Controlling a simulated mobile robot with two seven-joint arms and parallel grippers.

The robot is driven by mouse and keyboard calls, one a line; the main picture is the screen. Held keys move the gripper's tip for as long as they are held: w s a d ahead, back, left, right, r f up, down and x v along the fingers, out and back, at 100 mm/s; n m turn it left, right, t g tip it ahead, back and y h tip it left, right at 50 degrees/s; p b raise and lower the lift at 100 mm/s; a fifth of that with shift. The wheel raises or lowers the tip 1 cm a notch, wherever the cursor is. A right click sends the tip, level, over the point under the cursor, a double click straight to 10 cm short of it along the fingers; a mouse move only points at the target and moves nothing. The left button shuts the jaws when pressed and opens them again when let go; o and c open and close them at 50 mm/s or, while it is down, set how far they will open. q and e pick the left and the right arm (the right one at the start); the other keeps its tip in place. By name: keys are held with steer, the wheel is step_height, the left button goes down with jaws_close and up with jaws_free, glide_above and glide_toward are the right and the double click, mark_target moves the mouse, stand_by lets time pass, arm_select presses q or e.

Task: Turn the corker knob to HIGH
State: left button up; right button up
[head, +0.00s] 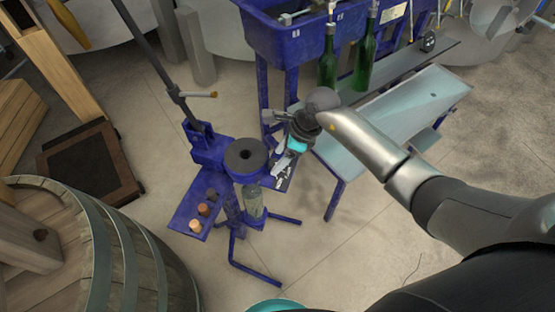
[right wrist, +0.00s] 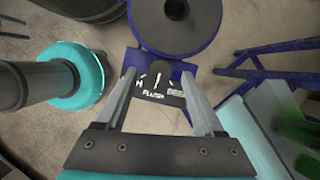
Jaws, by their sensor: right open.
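The blue floor corker (head: 228,200) stands left of centre in the head view, with a dark round top (head: 245,155). In the right wrist view its small blue panel (right wrist: 142,60) carries a dark knob (right wrist: 160,75) with a white pointer mark. White lettering on the panel reads FLUSH below the knob; words at the sides are partly hidden by my fingers. I cannot read HIGH. My right gripper (right wrist: 158,80) is open, its fingers on either side of the knob; I cannot tell whether they touch it. In the head view the right gripper (head: 284,168) hides most of the panel.
A corker tray (head: 190,212) holds a few corks. A wooden barrel (head: 130,260) stands at lower left. A blue trough (head: 300,40), green bottles (head: 364,60) and a pale sloping bench (head: 410,110) stand behind and right. The corker lever (head: 150,50) rises at left.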

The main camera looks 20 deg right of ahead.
steer(key=shift+w+a+f, duration=0.1)
steer(key=shift+a+f, duration=0.15)
steer(key=shift+f, duration=0.4)
steer(key=shift+c, duration=0.2)
jaws_close()
